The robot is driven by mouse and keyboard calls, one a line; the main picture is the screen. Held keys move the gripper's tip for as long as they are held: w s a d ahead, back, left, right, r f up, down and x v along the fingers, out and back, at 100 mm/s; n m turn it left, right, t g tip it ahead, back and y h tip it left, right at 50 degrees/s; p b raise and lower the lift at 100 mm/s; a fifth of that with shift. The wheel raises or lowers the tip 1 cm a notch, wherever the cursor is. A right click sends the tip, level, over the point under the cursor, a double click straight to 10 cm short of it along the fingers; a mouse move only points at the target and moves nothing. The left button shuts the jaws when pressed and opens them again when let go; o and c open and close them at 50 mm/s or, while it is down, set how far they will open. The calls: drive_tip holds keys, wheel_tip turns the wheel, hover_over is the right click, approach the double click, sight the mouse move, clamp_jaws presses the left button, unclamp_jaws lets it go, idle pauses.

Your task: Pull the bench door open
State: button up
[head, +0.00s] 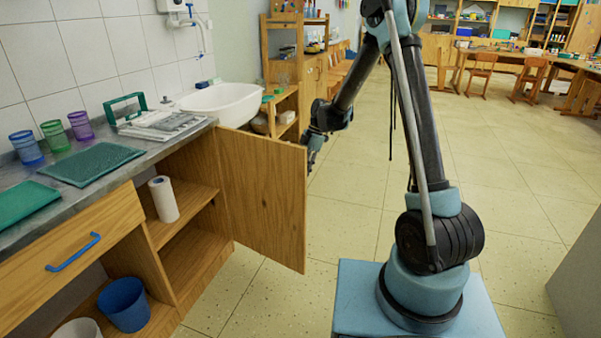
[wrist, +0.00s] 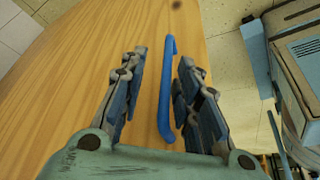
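The wooden bench door (head: 262,195) stands swung out from the bench at a wide angle, with the shelves behind it in view. In the wrist view the outer face of the door (wrist: 60,85) fills much of the picture, with a blue bar handle (wrist: 166,90) on it. My gripper (wrist: 160,70) has its two fingers apart, one on each side of the handle, with gaps between; whether the handle lies within fingertip depth I cannot tell. In the head view my gripper (head: 311,150) is at the door's free edge, partly hidden behind it.
The bench top (head: 120,165) holds cups, green trays and a washbasin (head: 222,103). A paper roll (head: 163,199) and a blue bucket (head: 124,304) stand on open shelves. A drawer with a blue handle (head: 73,252) is shut.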

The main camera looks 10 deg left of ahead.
drive_tip(key=v, duration=1)
drive_tip(key=shift+r, duration=0.25)
drive_tip(key=shift+w, duration=0.1)
drive_tip(key=s+d+r+m+t, duration=0.1)
drive_tip(key=s+d+r+m, duration=0.3)
drive_tip(key=d, duration=0.3)
drive_tip(key=s+d+r+m+t+h, duration=0.1)
drive_tip(key=s+d+r+m, duration=0.1)
drive_tip(key=s+d+m, duration=0.35)
drive_tip(key=s+d+r+m+t, duration=0.1)
drive_tip(key=s+d+r+m, duration=0.25)
drive_tip(key=s+d, duration=0.4)
drive_tip(key=s+d+f+m+t+h, duration=0.1)
drive_tip(key=s+d+f+m, duration=0.3)
drive_tip(key=s, duration=0.5)
drive_tip(key=s+d+f+m+t+h, duration=0.1)
drive_tip(key=s+d+f+m, duration=0.4)
drive_tip(key=s+d+m, duration=0.4)
drive_tip(key=shift+s+d, duration=0.2)
drive_tip(key=shift+d, duration=0.85)
